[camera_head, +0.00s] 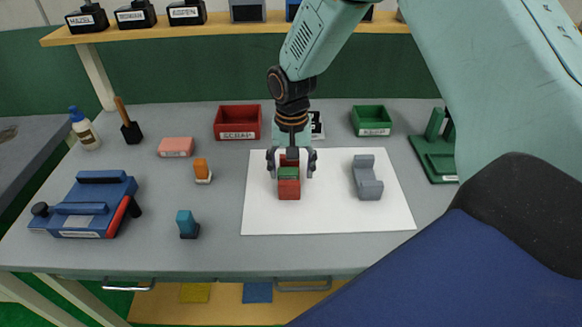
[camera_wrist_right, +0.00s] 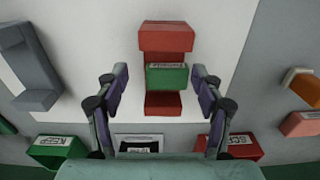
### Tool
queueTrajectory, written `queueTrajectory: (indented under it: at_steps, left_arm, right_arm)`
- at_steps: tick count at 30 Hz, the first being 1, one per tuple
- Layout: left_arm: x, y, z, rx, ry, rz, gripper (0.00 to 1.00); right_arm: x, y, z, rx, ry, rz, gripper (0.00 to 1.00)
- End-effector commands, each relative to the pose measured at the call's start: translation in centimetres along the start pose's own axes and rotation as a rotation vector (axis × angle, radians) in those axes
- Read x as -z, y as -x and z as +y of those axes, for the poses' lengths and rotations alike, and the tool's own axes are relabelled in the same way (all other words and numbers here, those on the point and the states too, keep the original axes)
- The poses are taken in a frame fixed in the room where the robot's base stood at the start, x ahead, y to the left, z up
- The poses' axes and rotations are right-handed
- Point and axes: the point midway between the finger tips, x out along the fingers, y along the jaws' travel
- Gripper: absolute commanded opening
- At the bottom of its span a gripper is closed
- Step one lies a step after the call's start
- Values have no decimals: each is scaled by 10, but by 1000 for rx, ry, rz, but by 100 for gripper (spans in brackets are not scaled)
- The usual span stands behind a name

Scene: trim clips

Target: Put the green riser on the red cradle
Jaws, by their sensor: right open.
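The red cradle (camera_head: 289,189) stands on the white sheet, below my right gripper in the head view. It also shows in the right wrist view (camera_wrist_right: 166,37). The green riser (camera_head: 288,173) sits in the middle of the red cradle, between its raised ends. My left gripper is not in view.
A grey cradle-shaped block (camera_head: 367,180) stands on the white sheet (camera_head: 330,215) to the right. A red bin (camera_head: 237,122) and a green bin (camera_head: 371,120) stand behind. A blue tool (camera_head: 90,208) and small blocks lie left. The sheet's front is clear.

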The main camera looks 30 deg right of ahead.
Motion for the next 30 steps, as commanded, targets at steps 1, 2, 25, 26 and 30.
queueTrajectory:
  at_steps: [1, 2, 25, 26, 30]
  left_arm:
    - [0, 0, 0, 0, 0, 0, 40]
    - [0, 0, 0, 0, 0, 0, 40]
    - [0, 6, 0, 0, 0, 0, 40]
    - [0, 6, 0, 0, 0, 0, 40]
    - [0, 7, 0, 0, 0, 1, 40]
  right_arm:
    - [0, 0, 0, 0, 0, 0, 69]
    - [0, 0, 0, 0, 0, 0, 69]
    - [1, 98, -1, 2, 0, 3, 69]
    - [1, 102, 0, 2, 0, 3, 69]
    - [0, 116, 0, 0, 0, 1, 69]
